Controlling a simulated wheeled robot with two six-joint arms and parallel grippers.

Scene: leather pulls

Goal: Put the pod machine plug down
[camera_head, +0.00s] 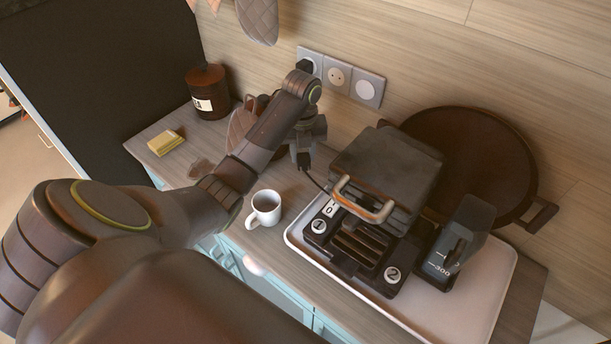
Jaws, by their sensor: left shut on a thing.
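My left gripper (308,140) is over the back of the counter, below the wall sockets, pointing down. It is shut on a small black plug (303,161), which hangs above the counter, apart from the sockets. A thin dark cable (315,181) runs from the plug toward a black machine (385,175) with a raised lid, a light handle and labels 1 and 2. The gripper's fingers are small and partly hidden by my own arm. My right gripper is not in view.
A white tray (480,322) holds the black machine and a dark jug (457,245). A white mug (264,208) stands near the front edge. Wall sockets (337,75) are behind, with a dark canister (208,92) and yellow block (165,142) left. A round pan (500,150) leans behind.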

